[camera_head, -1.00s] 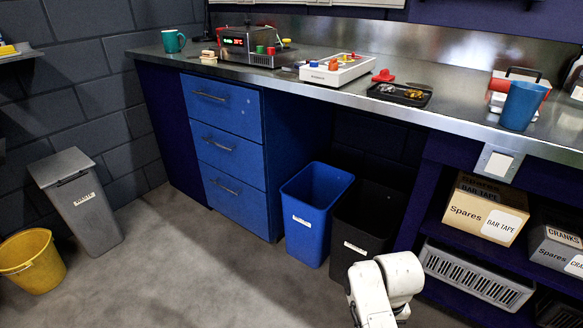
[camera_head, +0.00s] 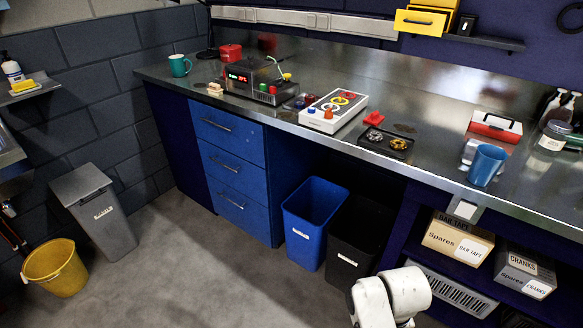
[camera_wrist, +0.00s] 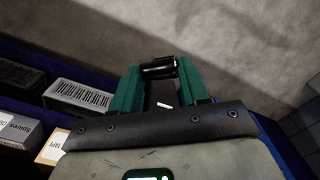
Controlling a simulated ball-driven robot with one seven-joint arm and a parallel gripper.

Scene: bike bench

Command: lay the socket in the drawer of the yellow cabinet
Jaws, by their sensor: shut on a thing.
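The yellow cabinet (camera_head: 424,21) is at the top of the head view, by the wall above the bench. A dark handle shows on its front; its top is cut off by the frame, and I cannot tell how far its drawer is open. In the wrist view my gripper (camera_wrist: 158,72) has green fingers shut on the socket (camera_wrist: 157,66), a small dark, shiny cylinder held crosswise between the fingertips. My gripper is out of the head view.
A dark shelf (camera_head: 490,40) adjoins the cabinet. Blue (camera_head: 312,222) and black bins stand below.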

